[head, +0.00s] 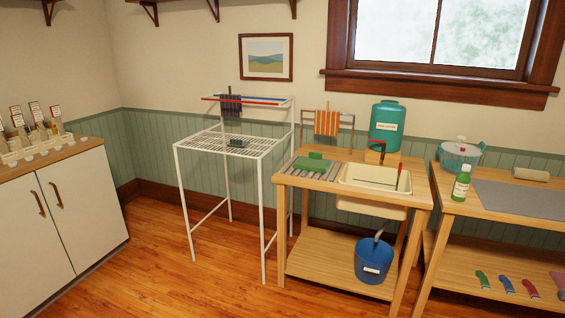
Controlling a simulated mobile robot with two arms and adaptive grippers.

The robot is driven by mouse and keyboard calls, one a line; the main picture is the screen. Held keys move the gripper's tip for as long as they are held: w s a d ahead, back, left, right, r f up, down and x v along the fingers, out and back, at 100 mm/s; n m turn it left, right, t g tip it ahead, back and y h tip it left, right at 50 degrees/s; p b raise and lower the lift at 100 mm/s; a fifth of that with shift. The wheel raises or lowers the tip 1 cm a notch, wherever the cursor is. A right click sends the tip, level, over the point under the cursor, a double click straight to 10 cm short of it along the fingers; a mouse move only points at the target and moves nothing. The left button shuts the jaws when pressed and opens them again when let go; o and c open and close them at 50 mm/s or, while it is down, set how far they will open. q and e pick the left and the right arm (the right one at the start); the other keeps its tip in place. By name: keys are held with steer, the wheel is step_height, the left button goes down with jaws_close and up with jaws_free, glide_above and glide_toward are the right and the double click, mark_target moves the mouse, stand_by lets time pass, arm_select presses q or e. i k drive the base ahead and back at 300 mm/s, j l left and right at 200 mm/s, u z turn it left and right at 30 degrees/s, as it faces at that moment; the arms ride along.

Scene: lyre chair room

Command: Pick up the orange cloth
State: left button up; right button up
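An orange striped cloth (327,122) hangs over a rail at the back of the wooden wash stand, left of a teal water container. It hangs upright and apart from the wall picture above. Neither of my grippers shows in the head view, so their state is hidden.
The wash stand (325,186) holds a green item (313,162), a cream basin (370,188) and the teal container (388,125). A white wire rack (229,143) stands to its left. A blue bucket (369,260) sits on the lower shelf. Wooden floor (160,270) is clear in front.

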mark_target(327, 122)
steer(key=i+z, duration=0.15)
steer(key=i, duration=0.3)
steer(key=i+j+z, duration=0.15)
steer(key=i, duration=0.3)
steer(key=i+j+z, duration=0.15)
steer(key=i, duration=0.25)
steer(key=i+j+z, duration=0.15)
steer(key=i, duration=0.3)
